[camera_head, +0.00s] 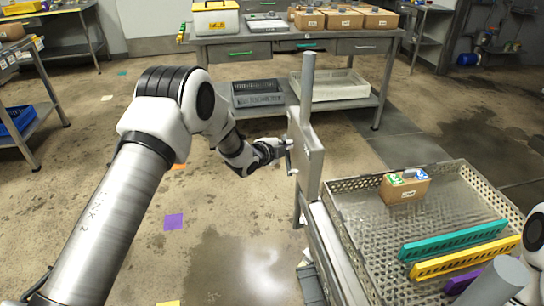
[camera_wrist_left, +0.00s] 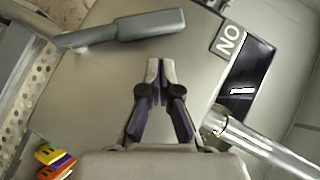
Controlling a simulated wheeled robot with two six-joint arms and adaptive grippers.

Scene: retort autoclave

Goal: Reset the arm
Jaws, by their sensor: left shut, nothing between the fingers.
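My left arm reaches in from the left in the head view. Its gripper (camera_head: 284,147) is at the left side of a grey upright panel (camera_head: 311,158); I cannot tell whether it touches it. In the left wrist view the gripper's fingertips (camera_wrist_left: 161,70) are together and empty, in front of a grey panel face (camera_wrist_left: 100,105). A grey lever handle (camera_wrist_left: 135,27) lies beyond the fingertips, apart from them. A plate marked "NO" (camera_wrist_left: 229,39) is at the upper right. My right gripper is not in view; only a bit of my right arm shows at the right edge.
A perforated metal tray (camera_head: 350,235) on the right holds a cardboard box (camera_head: 404,189) and teal (camera_head: 453,242), yellow (camera_head: 465,258) and purple strips. A workbench (camera_head: 258,48) with boxes stands at the back. The floor (camera_head: 215,225) left of the panel is largely clear.

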